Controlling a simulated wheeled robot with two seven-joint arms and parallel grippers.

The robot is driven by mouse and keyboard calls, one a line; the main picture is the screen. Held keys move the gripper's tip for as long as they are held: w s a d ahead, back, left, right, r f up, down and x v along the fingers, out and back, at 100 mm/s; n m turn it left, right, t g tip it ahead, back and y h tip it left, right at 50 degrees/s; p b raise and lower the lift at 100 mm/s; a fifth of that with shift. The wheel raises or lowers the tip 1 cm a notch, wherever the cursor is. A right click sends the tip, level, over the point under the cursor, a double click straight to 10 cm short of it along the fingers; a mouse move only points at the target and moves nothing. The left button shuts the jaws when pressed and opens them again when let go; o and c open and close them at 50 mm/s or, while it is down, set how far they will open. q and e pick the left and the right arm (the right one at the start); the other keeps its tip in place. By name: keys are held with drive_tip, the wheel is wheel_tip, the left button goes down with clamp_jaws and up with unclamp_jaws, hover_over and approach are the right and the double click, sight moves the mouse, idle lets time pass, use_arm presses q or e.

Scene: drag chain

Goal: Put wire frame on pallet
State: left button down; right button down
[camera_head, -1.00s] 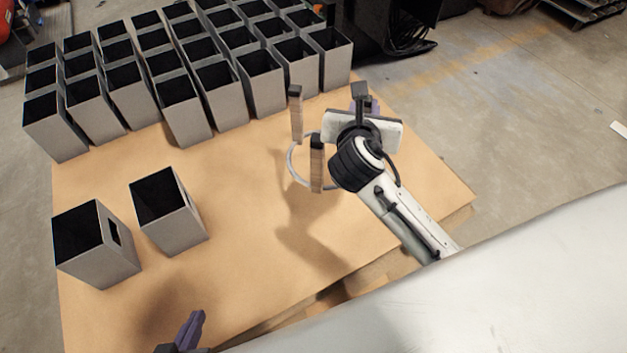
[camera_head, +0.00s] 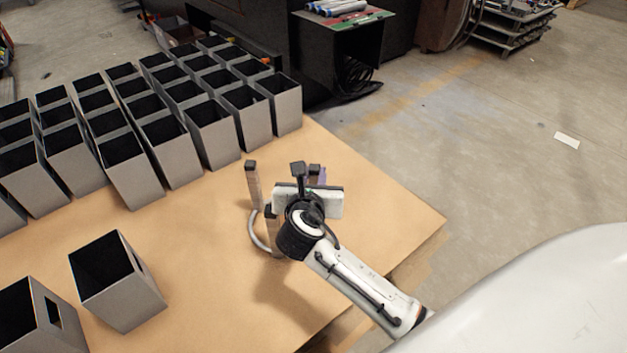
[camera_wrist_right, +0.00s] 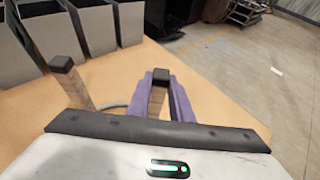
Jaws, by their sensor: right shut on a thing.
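The wire frame (camera_head: 258,236) shows as a pale curved ring with tan, dark-capped posts, above the tan board top. My right gripper (camera_wrist_right: 158,106) has purple fingers shut around one capped post in the right wrist view. Another capped post (camera_wrist_right: 70,84) of the frame stands to the left there. In the head view, my right wrist hides part of the frame, and the purple fingers (camera_head: 315,176) show just behind it. The tan board, perhaps the pallet (camera_head: 375,215), lies below. Whether the frame touches it I cannot tell. My left gripper is out of view.
Rows of tall grey open boxes (camera_head: 210,132) fill the back left of the board. Two more boxes stand at the front left, one of them here (camera_head: 122,290). The right part of the board is clear. Concrete floor (camera_head: 480,130) lies beyond its right edge.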

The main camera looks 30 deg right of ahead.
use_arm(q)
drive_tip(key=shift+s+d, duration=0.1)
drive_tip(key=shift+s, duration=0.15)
use_arm(e)
drive_tip(key=shift+r, duration=0.1)
drive_tip(key=c, duration=1.6)
unclamp_jaws()
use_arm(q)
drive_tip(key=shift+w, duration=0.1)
